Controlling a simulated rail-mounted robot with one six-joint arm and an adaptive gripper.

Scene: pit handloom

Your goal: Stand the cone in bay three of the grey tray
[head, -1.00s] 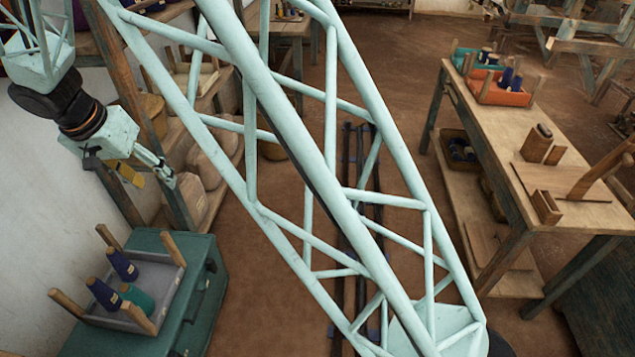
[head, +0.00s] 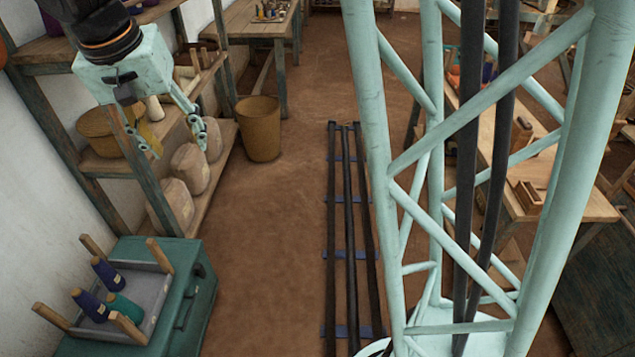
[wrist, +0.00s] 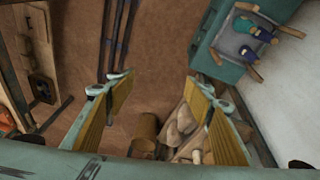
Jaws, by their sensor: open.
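The grey tray (head: 150,284) with wooden corner posts sits on a green chest at the lower left of the head view. Two dark blue cones (head: 107,274) and a teal cone (head: 123,308) stand in it. In the wrist view the tray (wrist: 233,46) is at the upper right, with its cones (wrist: 265,35). My gripper (head: 173,138) is open, above and beyond the tray in the head view, near the shelves. In the wrist view nothing shows between its fingers (wrist: 159,82). I cannot tell which cone is meant, nor the bay numbers.
The green chest (head: 190,318) stands by the wall. Shelves with sacks (head: 189,168) and baskets are close to my gripper. A tan bin (head: 258,128) stands on the floor. Dark rails (head: 348,230) run along the clear floor. A wooden bench (head: 565,200) is at the right.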

